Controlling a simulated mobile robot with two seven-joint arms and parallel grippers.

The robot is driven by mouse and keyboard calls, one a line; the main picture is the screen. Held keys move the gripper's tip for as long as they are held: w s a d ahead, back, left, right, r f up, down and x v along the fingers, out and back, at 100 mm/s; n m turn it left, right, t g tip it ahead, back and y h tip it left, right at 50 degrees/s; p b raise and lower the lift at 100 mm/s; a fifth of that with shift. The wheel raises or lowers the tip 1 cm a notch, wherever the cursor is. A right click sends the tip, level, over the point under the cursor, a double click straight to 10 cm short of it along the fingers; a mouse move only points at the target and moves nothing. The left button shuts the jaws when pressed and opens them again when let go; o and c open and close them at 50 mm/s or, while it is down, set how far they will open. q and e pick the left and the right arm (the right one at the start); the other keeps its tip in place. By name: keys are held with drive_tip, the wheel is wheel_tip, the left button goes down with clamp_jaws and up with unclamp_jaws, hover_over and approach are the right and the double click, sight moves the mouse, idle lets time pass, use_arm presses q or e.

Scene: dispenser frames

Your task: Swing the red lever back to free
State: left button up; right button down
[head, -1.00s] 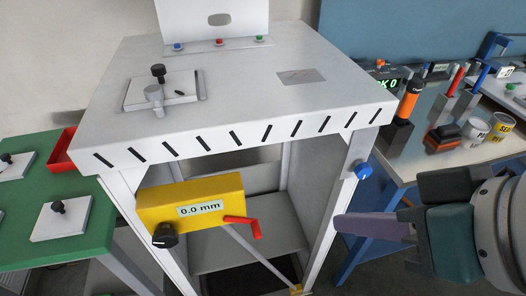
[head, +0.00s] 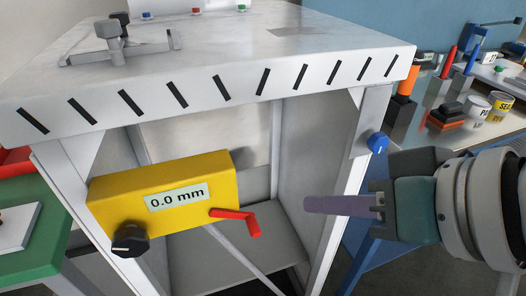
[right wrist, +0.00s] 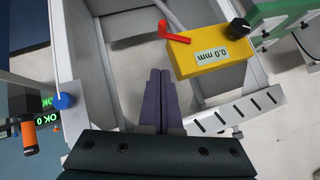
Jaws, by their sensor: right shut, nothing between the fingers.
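The red lever (head: 238,221) sticks out from the lower right of a yellow box (head: 160,194) under the front of the white table. The box has a display reading 0.0 mm and a black knob (head: 130,240). My right gripper (head: 308,205) is shut and empty, to the right of the lever and apart from it. In the right wrist view the shut purple fingers (right wrist: 160,75) point up the picture, with the red lever (right wrist: 174,37) just beyond and to their right. The yellow box (right wrist: 207,54) shows there too. My left gripper is out of view.
A blue knob (head: 377,143) sits on the frame's right leg, close above my right gripper. The white tabletop (head: 210,60) overhangs the box. A bench with tools and cups (head: 478,107) stands at the right, a green table (head: 40,240) at the left.

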drive_tip(key=b, duration=0.2)
hover_over(254, 220)
drive_tip(key=s+d, duration=0.2)
drive_tip(key=d, duration=0.2)
wheel_tip(254, 220, down, 7)
drive_tip(key=shift+s+a+f+b, duration=0.15)
drive_tip(key=shift+a+f, duration=0.2)
drive_tip(key=shift+f, duration=0.2)
drive_tip(key=shift+a+f+b, duration=0.15)
drive_tip(key=shift+a+f, duration=0.15)
drive_tip(key=shift+f, duration=0.3)
drive_tip(key=shift+s+a+f+b, duration=0.15)
drive_tip(key=shift+a+f, duration=0.2)
drive_tip(key=shift+f, duration=0.2)
drive_tip(key=shift+w, duration=0.1)
